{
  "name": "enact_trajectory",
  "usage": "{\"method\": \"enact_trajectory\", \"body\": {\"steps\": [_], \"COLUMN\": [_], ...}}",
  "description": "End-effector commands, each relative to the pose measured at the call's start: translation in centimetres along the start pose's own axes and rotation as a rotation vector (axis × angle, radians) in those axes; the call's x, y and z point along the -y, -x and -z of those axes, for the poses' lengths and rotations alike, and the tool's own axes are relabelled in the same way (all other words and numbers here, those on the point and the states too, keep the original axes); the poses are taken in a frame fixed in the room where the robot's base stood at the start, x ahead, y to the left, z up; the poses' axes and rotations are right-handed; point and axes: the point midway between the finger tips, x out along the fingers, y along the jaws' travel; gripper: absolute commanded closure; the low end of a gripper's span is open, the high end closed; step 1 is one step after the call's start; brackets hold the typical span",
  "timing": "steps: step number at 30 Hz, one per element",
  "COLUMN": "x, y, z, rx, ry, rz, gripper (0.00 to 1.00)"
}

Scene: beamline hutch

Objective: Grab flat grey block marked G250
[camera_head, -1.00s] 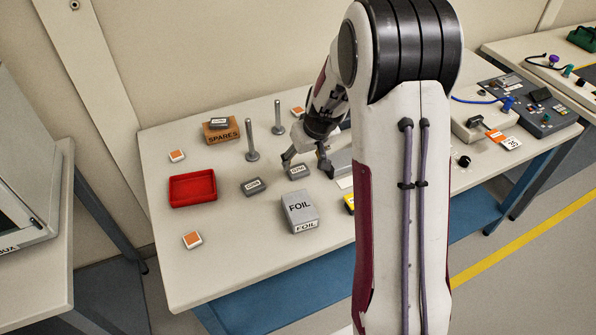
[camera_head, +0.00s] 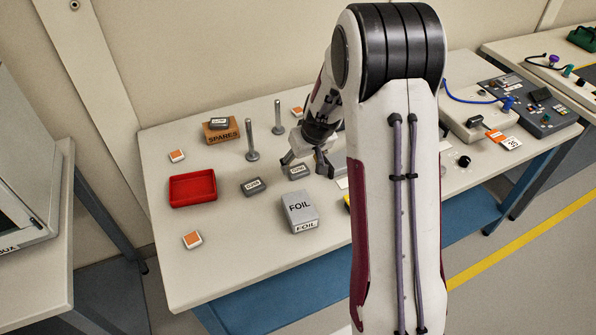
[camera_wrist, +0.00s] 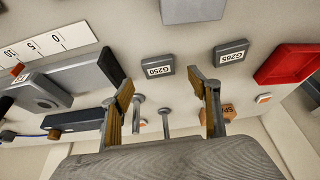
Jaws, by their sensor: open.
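The flat grey block marked G250 (camera_wrist: 158,66) lies on the bench, its white label legible in the wrist view. In the head view, this block (camera_head: 295,171) is small, its label too small to read, and it sits near the fingertips. My gripper (camera_wrist: 161,85) is open and empty, its two fingers spread. In the wrist view the block appears just beyond the fingertips, between their lines. In the head view my gripper (camera_head: 307,167) is low over the bench by the block. A similar grey block marked G265 (camera_wrist: 231,52) lies beside it, nearer the red tray.
The red tray (camera_head: 193,188) is at the left. A grey FOIL box (camera_head: 300,211) stands in front of the blocks. Two upright metal posts (camera_head: 252,143) stand behind.

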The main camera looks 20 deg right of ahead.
Motion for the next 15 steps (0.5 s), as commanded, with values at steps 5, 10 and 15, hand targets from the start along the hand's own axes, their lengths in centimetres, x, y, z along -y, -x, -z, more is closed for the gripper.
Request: {"method": "enact_trajectory", "body": {"steps": [5,10,15], "x": [0.0,0.0,-0.1], "y": [0.0,-0.3,-1.4], "z": [0.0,0.0,0.1], "rx": [0.000,0.001,0.000], "ry": [0.000,0.000,0.000], "rz": [0.000,0.000,0.000], "gripper": [0.39,0.39,0.39]}}
